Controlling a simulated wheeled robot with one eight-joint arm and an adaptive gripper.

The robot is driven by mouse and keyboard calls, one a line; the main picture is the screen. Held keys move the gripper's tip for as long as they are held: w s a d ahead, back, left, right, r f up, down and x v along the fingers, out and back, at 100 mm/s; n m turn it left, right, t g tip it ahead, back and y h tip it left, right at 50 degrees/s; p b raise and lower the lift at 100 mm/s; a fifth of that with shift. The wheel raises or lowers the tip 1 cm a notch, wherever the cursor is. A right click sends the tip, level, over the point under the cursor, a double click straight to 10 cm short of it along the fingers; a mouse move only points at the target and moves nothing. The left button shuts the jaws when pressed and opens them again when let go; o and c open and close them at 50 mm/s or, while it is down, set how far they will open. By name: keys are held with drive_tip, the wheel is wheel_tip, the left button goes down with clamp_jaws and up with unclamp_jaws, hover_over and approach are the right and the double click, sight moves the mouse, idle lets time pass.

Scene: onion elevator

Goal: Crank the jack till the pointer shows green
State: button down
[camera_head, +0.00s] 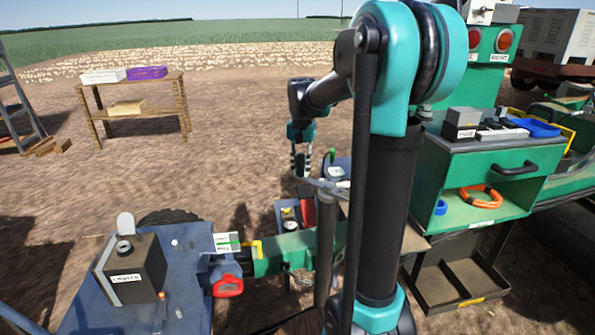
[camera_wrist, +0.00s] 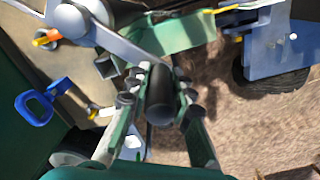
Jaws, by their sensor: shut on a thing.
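My gripper (camera_head: 302,165) points down above the drawbar in the head view. In the wrist view my gripper (camera_wrist: 160,110) is shut on the black crank handle (camera_wrist: 160,92), one finger on each side. A grey crank arm (camera_wrist: 122,42) runs from the handle to the round top of the jack (camera_wrist: 72,22). In the head view the jack post (camera_head: 326,235) stands upright beside the green drawbar (camera_head: 285,255), partly behind my arm. A small white plate with green marking (camera_head: 226,243) sits on the drawbar's left end, near a yellow piece (camera_head: 257,249). I cannot read which mark is indicated.
A blue trailer deck (camera_head: 185,275) with a dark box (camera_head: 137,268) is at lower left. A green cabinet (camera_head: 480,165) with an open shelf stands at right. A wooden table (camera_head: 130,95) stands far back left. Bare soil lies between.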

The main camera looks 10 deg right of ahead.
drive_tip(key=c, duration=1.3)
unclamp_jaws()
drive_tip(key=shift+c, duration=0.2)
wheel_tip(320, 180, up, 12)
